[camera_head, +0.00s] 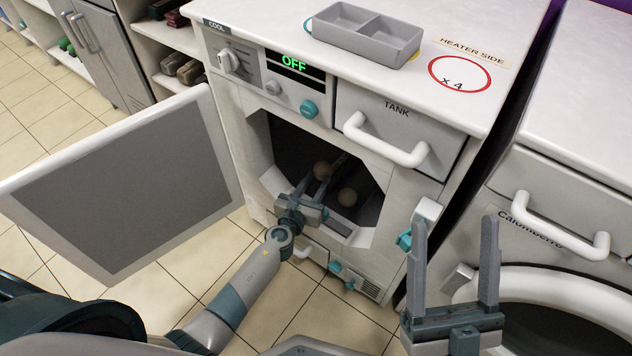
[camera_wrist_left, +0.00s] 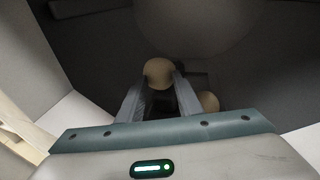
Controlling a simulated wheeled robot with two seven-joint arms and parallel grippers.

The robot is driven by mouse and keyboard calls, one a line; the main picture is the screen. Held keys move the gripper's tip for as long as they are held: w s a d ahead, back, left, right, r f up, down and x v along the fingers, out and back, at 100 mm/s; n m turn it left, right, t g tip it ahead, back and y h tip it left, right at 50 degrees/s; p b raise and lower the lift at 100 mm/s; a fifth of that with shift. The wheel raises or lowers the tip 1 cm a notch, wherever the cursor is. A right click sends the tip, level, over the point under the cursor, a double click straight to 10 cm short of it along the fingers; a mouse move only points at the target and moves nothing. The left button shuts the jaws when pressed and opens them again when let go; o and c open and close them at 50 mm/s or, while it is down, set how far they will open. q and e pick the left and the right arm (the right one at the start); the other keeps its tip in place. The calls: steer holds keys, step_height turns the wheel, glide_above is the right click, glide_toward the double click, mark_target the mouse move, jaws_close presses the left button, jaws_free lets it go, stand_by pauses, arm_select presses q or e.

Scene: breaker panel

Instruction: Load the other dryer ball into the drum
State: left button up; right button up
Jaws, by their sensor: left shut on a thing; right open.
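My left gripper (camera_head: 321,182) reaches through the open front of the dryer (camera_head: 390,205) into the dark drum (camera_head: 290,145). It is shut on a tan dryer ball (camera_head: 322,171), which also shows between its fingertips in the left wrist view (camera_wrist_left: 158,73). A second tan ball (camera_head: 347,197) lies in the drum to the right of the gripper. It shows partly behind the right finger in the left wrist view (camera_wrist_left: 209,102). My right gripper (camera_head: 457,235) is open and empty, outside in front of the dryer's right side.
The dryer door (camera_head: 120,185) stands wide open to the left. A grey two-part tray (camera_head: 365,35) on the dryer top looks empty. The display (camera_head: 294,63) reads OFF. The tank drawer handle (camera_head: 385,143) juts out above the opening. A washer (camera_head: 560,215) stands at right.

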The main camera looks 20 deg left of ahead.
arm_select(q)
steer(key=shift+f, duration=0.1)
steer(key=shift+f+b, duration=0.7)
steer(key=shift+b, duration=0.1)
steer(key=o, duration=1.2)
steer(key=shift+s, duration=0.1)
steer(key=shift+p+v, duration=0.5)
steer(key=shift+v, duration=1.9)
